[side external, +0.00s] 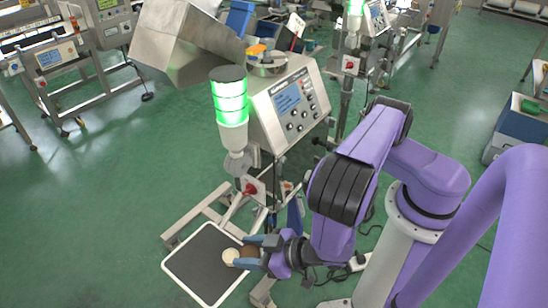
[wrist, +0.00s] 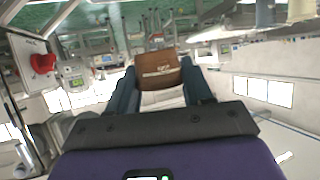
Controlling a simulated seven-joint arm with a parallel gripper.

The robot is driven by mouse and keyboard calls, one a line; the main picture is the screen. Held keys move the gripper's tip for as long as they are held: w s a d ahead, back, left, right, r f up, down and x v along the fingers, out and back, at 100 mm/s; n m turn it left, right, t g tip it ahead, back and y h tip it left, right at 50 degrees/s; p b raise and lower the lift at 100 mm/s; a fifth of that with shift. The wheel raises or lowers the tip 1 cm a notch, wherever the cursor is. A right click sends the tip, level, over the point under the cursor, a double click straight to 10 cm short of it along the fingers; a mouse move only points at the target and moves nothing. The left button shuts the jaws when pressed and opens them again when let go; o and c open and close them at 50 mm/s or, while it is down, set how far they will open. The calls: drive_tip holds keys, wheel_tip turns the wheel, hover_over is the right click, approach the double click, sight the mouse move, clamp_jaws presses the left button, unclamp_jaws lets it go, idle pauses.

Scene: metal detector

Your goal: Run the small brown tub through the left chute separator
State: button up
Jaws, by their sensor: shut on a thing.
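The small brown tub (side external: 249,252) is between the fingers of my gripper (side external: 257,252), at the tray's right edge in the side view. In the wrist view the brown tub (wrist: 158,70), with pale lettering, fills the gap between the two blue-grey fingers (wrist: 158,88). My gripper is shut on it. A round cream-coloured thing (side external: 231,257) shows just left of the tub; I cannot tell whether it is part of it. A metal separator with a blue-screened panel (side external: 290,100) stands behind, with a slanted metal chute or hood (side external: 185,40) at its upper left.
A dark tray with a white rim (side external: 200,262) lies below the separator. A lit green signal tower (side external: 230,97) stands in front of the panel. An open bowl (side external: 267,64) holding coloured items is on top. Another machine (side external: 375,18) stands farther back right.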

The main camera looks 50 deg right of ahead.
drive_tip(key=w+a+r, duration=0.2)
drive_tip(key=a+r, duration=0.1)
drive_tip(key=r, duration=0.6)
drive_tip(key=w+a+r, duration=0.2)
drive_tip(key=a+r, duration=0.1)
drive_tip(key=r, duration=0.7)
wheel_tip(320, 180, up, 35)
drive_tip(key=d+n+g+y, duration=0.2)
drive_tip(key=d+n+y, duration=0.1)
drive_tip(key=n+y, duration=0.1)
drive_tip(key=w+d+m+h, duration=0.35)
drive_tip(key=w+d, duration=0.25)
drive_tip(key=w, duration=0.3)
drive_tip(key=w+d+r+m+h, duration=0.1)
drive_tip(key=w+d+m+h, duration=0.25)
drive_tip(key=w+d, duration=0.45)
drive_tip(key=w+d+m+h, duration=0.3)
drive_tip(key=w+d+h, duration=0.1)
drive_tip(key=w, duration=0.7)
drive_tip(key=w+d+f+m+h, duration=0.1)
drive_tip(key=w+d+m+h, duration=0.2)
drive_tip(key=d, duration=0.7)
wheel_tip(320, 180, down, 9)
drive_tip(key=y, duration=0.1)
drive_tip(key=shift+w+g, duration=0.3)
drive_tip(key=shift+w, duration=0.15)
